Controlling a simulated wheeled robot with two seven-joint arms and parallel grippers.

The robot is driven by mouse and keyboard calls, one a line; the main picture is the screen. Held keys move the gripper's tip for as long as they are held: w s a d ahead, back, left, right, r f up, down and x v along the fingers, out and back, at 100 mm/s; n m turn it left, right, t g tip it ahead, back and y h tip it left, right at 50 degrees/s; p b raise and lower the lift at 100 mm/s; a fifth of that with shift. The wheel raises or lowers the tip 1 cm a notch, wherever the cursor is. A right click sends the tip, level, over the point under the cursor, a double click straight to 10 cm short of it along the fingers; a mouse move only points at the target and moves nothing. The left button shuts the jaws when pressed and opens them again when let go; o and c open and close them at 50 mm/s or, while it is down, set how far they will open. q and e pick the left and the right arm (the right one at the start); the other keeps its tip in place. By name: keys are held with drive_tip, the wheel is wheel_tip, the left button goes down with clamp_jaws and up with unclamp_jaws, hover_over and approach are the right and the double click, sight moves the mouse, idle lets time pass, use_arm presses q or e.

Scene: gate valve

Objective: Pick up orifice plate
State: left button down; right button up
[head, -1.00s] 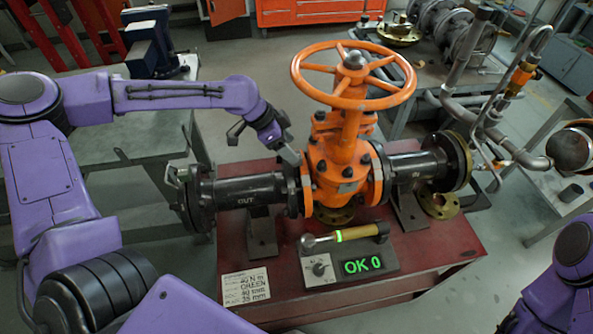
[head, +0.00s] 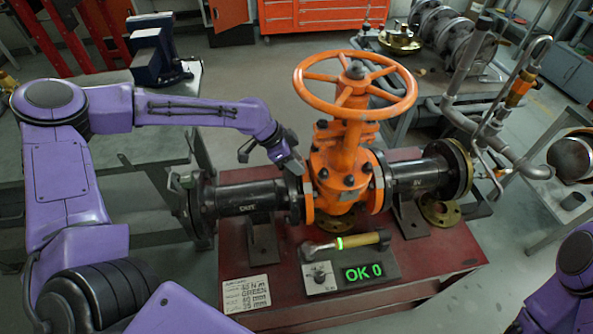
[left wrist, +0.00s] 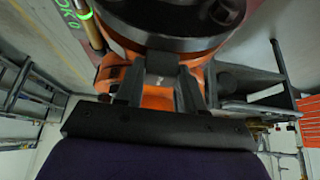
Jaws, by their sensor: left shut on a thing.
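My left gripper (head: 291,166) reaches down to the flange joint between the black outlet pipe (head: 245,196) and the orange gate valve (head: 343,170). In the left wrist view its two fingers close on a small grey tab (left wrist: 161,65) beside the dark round flange (left wrist: 170,22). The tab seems to be the orifice plate's handle. The plate's disc is hidden, so I cannot tell whether it sits between the flanges. My right gripper is out of view; only part of my right arm shows at the lower right.
The orange handwheel (head: 355,85) stands high, right of my left gripper. A torque wrench (head: 350,242) lies by the "OK 0" display (head: 363,272) on the red bench (head: 420,262). Brass rings (head: 440,211) lie near the valve. A grey bench (head: 135,170) stands behind my left arm.

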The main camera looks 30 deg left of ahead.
use_arm(q)
wheel_tip(320, 180, up, 12)
drive_tip(key=s+d+b, duration=0.4)
drive_tip(key=s+d, duration=0.6)
drive_tip(key=s, duration=0.4)
drive_tip(key=shift+s+d, duration=0.2)
drive_tip(key=shift+s, duration=0.2)
